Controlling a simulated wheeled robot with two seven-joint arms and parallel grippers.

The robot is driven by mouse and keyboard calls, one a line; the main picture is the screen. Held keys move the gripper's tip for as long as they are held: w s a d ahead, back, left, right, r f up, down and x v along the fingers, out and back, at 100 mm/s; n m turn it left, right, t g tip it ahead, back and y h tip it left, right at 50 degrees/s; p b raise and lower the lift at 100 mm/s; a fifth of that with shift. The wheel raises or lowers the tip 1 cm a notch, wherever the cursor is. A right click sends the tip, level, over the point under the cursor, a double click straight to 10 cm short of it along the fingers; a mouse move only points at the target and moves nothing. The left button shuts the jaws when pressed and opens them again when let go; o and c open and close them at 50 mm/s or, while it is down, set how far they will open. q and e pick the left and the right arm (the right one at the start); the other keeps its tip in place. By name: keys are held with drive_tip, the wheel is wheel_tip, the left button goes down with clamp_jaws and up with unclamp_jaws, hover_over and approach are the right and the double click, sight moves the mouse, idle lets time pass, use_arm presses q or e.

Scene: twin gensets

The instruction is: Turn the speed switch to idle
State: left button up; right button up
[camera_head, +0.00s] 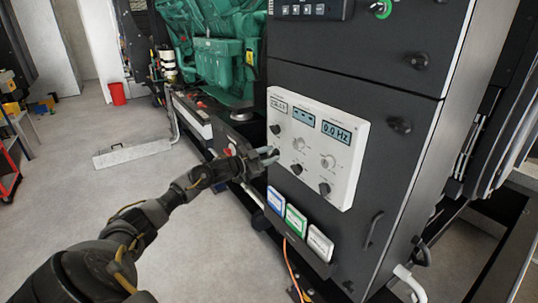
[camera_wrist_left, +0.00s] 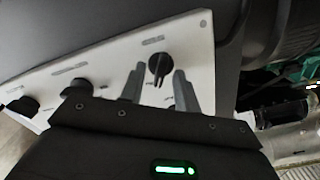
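A white control panel (camera_head: 345,188) on the dark cabinet carries three small displays and several knobs. My left gripper (camera_head: 265,157) is at the panel's lower left edge and hides the knob there. In the left wrist view, a black knob (camera_wrist_left: 160,65) with a pale pointer line sits between the tips of my left gripper (camera_wrist_left: 159,83). The fingers are apart, one on each side of the knob; I cannot tell whether they touch it. The knob labels are too small to read, so I cannot confirm which is the speed switch. My right gripper is not in view.
Other black knobs (camera_head: 297,169) (camera_head: 324,188) continue the lower row, and another (camera_head: 275,128) is above my gripper. Blue, green and white cards (camera_head: 297,221) stand below the panel. A green engine (camera_head: 219,62) is behind at the left. The floor at left is mostly clear.

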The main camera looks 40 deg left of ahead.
use_arm(q)
clamp_jaws()
idle(0.3)
drive_tip(key=shift+a+n+p, duration=0.2)
drive_tip(key=shift+n+p, duration=4.2)
drive_tip(key=shift+n, duration=1.6)
